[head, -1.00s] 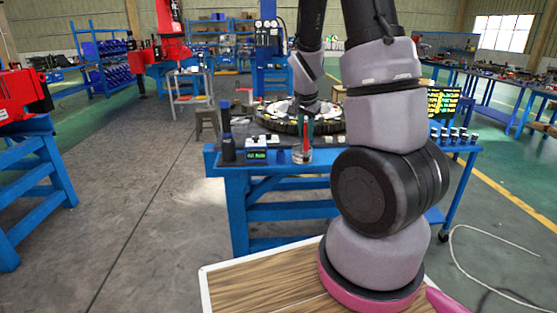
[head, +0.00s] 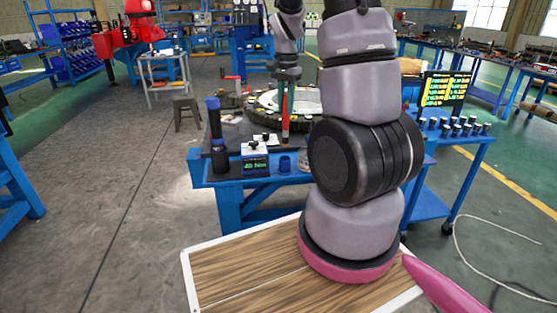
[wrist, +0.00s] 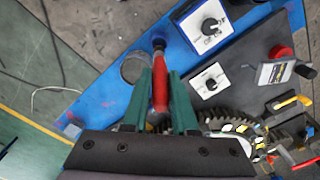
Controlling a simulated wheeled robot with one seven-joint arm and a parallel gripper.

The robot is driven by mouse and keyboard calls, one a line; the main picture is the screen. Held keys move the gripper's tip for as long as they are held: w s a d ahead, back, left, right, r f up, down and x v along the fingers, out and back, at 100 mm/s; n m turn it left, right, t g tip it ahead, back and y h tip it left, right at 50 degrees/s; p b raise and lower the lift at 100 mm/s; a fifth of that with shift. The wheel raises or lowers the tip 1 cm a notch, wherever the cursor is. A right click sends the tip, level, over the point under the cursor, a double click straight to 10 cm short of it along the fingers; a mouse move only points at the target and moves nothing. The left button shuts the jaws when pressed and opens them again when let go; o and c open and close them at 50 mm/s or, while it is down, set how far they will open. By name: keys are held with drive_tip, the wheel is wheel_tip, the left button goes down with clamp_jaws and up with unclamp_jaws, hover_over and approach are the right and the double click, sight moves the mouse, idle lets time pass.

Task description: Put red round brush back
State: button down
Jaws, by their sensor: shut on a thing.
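The red round brush (head: 285,108) hangs upright in my gripper (head: 287,98), above the blue workbench (head: 240,182). In the wrist view the green fingers of my gripper (wrist: 167,82) are shut around its red handle (wrist: 160,88), with its dark end (wrist: 158,43) pointing away from the camera. A clear round cup (wrist: 134,67) stands on the bench just left of the brush in the wrist view. In the head view the cup (head: 304,160) is right of the brush's lower end, partly hidden by my arm. The brush appears outside the cup.
A box with a green display (head: 255,165), a small blue cylinder (head: 285,163) and a tall black-and-blue tool (head: 216,140) stand near the bench's front left. A toothed ring (head: 262,112) lies behind. A yellow-text screen (head: 445,88) stands right.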

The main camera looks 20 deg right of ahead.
sight(285, 130)
drive_tip(key=f, duration=0.6)
drive_tip(key=shift+w, duration=0.2)
wheel_tip(285, 130, down, 4)
drive_tip(key=shift+r, duration=0.1)
drive_tip(key=c, duration=0.7)
unclamp_jaws()
